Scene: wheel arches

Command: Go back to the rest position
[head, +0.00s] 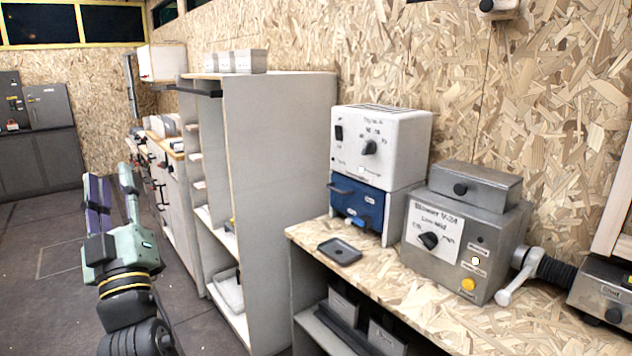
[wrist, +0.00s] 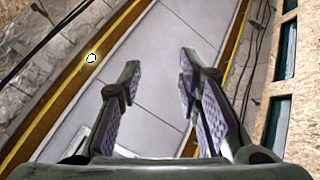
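My gripper (head: 112,198) is at the left of the head view, raised in free space over the floor and pointing up. Its two fingers are spread apart with nothing between them. In the wrist view my gripper (wrist: 160,88) also shows open and empty, with its pads facing each other across a clear gap. It touches nothing in either view.
A tall white shelf unit (head: 280,200) stands right of my gripper. A wooden bench (head: 385,288) carries a white-and-blue device (head: 385,150), a grey blower box (head: 460,250) and a small dark tray (head: 340,251). Grey cabinets (head: 45,135) stand far left. The floor (head: 40,260) at left is clear.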

